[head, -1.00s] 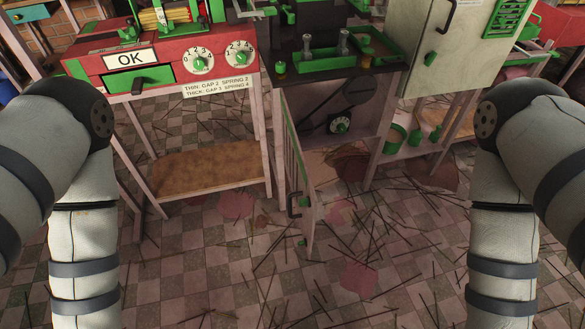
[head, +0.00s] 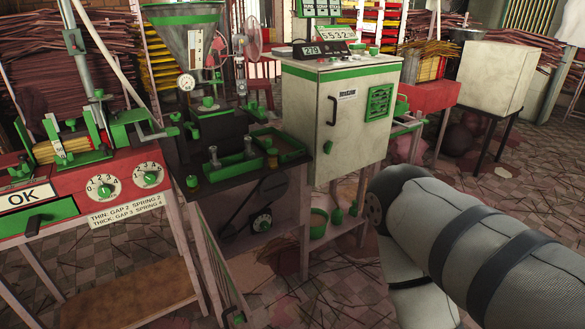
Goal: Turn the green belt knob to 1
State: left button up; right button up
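The dial's marks are too small to read. The guard door (head: 230,300) below it stands open, with a green handle part at the bottom edge. My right arm comes in at the lower right, well to the right of the knob; its gripper is not in view. My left arm and gripper are outside the picture.
A red machine (head: 110,185) with two numbered dials, an OK sign and a gap/spring label stands at the left. A white cabinet (head: 340,110) with a green stripe stands right of the knob, above a shelf with green vessels (head: 318,222). Incense sticks litter the tiled floor.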

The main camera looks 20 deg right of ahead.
aim_at(264, 225)
jog(key=i+l, duration=0.15)
jog(key=l, duration=0.25)
jog(key=i+l, duration=0.15)
jog(key=l, duration=0.2)
jog(key=i+l, duration=0.15)
jog(key=l, duration=0.25)
jog(key=i+l, duration=0.15)
jog(key=l, duration=0.2)
jog(key=i+l, duration=0.15)
jog(key=l, duration=0.25)
